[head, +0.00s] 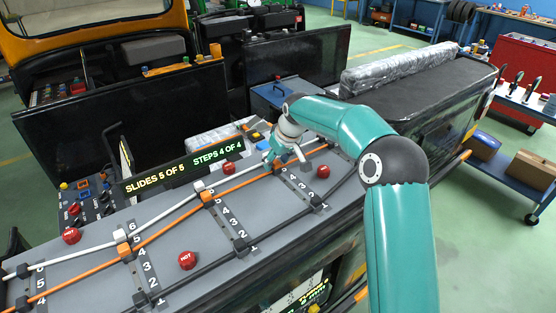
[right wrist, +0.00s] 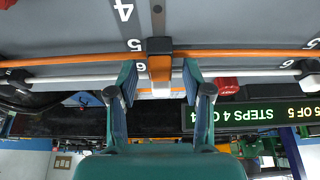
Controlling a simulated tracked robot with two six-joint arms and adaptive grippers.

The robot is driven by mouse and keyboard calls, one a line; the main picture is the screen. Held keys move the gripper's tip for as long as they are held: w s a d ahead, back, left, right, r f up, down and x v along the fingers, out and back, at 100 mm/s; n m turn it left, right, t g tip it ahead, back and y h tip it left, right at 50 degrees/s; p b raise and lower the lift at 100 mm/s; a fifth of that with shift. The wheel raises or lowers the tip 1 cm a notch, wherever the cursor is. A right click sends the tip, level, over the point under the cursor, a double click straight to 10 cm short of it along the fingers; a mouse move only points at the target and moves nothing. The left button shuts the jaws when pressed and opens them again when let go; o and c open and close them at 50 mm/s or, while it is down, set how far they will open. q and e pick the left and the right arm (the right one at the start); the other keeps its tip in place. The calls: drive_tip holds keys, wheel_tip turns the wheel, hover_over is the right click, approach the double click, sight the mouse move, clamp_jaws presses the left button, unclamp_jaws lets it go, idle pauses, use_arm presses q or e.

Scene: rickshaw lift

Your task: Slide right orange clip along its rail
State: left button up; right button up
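My right gripper (head: 285,157) is over the far right part of the grey panel (head: 255,208). In the right wrist view its two fingers (right wrist: 160,88) stand apart, one on each side of the right orange clip (right wrist: 160,66), with a gap on both sides. In the head view the gripper largely hides this clip. My left gripper is not in view.
Other orange clips sit on the rail in the head view, one in the middle (head: 207,197) and one at left (head: 125,250). Red HOT knobs (head: 187,260) stand on the panel. A sign (head: 183,175) reads SLIDES 5 OF 5, STEPS 4 OF 4.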

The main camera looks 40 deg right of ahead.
drive_tip(key=shift+s, duration=0.1)
drive_tip(key=v, duration=1.2)
idle(0.4)
